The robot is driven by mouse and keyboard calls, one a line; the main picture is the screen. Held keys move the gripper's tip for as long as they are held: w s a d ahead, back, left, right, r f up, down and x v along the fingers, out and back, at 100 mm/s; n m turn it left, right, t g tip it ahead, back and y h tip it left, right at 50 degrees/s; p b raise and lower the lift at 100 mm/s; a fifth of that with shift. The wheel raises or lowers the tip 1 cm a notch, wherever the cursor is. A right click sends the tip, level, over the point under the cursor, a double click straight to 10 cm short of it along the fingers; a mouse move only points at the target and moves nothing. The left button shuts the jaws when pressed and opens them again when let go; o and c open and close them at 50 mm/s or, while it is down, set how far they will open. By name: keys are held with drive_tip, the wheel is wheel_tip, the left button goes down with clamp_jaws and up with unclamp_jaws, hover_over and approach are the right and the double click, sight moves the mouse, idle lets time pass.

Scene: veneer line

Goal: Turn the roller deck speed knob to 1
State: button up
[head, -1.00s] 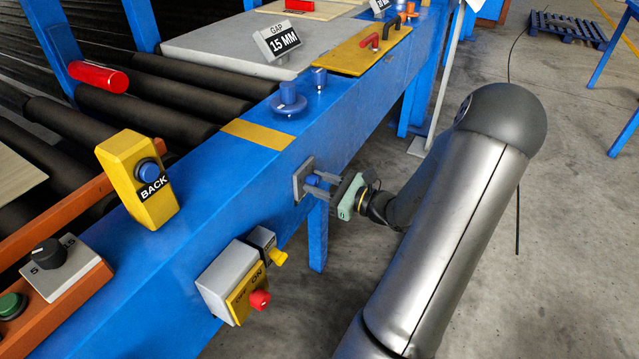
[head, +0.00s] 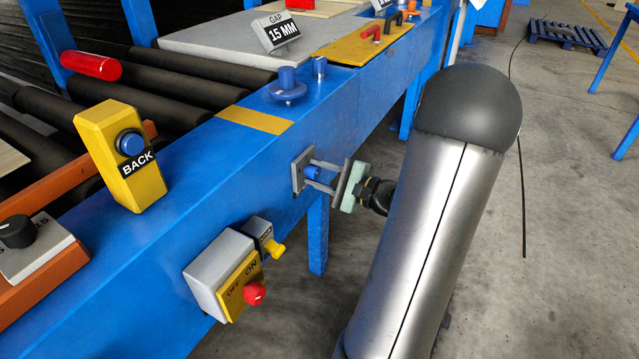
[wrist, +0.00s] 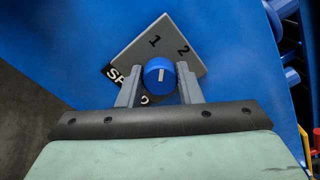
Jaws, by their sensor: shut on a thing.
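The blue speed knob (wrist: 160,78) sits on a square grey plate (wrist: 133,55) on the blue frame's side. The wrist view shows black marks "1" and "2" above the knob and "SP" lettering at the left; a lower mark is partly hidden. A short white line on the knob's face runs nearly upright in that view, toward the 1 and 2 side. My gripper (wrist: 159,72) is shut on the knob, one finger at each side. In the head view, my gripper (head: 311,173) meets the plate (head: 297,172) from the right.
A grey box with a yellow on/off panel and red knob (head: 225,277) is mounted below left of the plate. A yellow BACK button box (head: 118,160) stands on the frame. Open concrete floor lies at the right.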

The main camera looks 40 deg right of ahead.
drive_tip(key=shift+f+n+b, duration=0.1)
drive_tip(key=shift+n+b, duration=1.4)
drive_tip(key=shift+b, duration=0.15)
drive_tip(key=o, duration=1)
drive_tip(key=p+v, duration=0.3)
drive_tip(key=v, duration=1.4)
drive_tip(key=shift+s+d, duration=0.1)
drive_tip(key=shift+s, duration=0.15)
